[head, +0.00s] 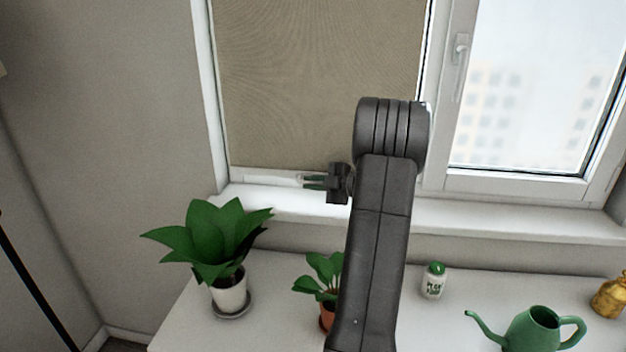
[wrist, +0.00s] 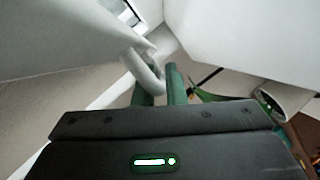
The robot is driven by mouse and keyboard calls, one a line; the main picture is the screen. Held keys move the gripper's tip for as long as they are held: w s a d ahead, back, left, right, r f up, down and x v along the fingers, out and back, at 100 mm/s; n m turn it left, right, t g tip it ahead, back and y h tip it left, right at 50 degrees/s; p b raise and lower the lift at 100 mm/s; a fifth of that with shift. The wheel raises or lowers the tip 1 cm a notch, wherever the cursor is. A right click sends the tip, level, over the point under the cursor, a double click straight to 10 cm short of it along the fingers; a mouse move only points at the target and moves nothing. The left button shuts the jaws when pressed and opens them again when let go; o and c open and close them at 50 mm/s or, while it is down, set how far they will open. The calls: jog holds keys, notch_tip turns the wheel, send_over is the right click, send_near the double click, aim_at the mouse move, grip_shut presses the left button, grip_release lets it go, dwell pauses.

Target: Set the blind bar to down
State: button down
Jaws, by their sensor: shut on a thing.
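The beige blind (head: 315,80) covers the left window pane nearly to the sill. Its pale blind bar (head: 262,176) runs along the bottom edge, just above the sill. My gripper (head: 313,183) is at the bar's right part, with its green fingers pointing left. In the wrist view the two green fingers (wrist: 160,85) are close around a white curved piece (wrist: 145,68), which looks like a handle on the bar. My gripper is shut on it. My arm hides the right end of the bar in the head view.
The right window pane (head: 540,90) is uncovered.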

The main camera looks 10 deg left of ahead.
jog(key=c, duration=1.5)
grip_release()
jog(key=shift+d, duration=0.1)
jog(key=b+v, duration=0.1)
jog(key=v, duration=1.2)
jog(key=shift+s+d+r, duration=0.15)
jog(key=shift+d, duration=0.1)
jog(key=shift+a, duration=0.1)
jog(key=p+x, duration=0.1)
jog(key=x, duration=1.2)
jog(key=shift+a, duration=0.35)
jog(key=shift+d+r, duration=0.1)
jog(key=shift+r, duration=0.1)
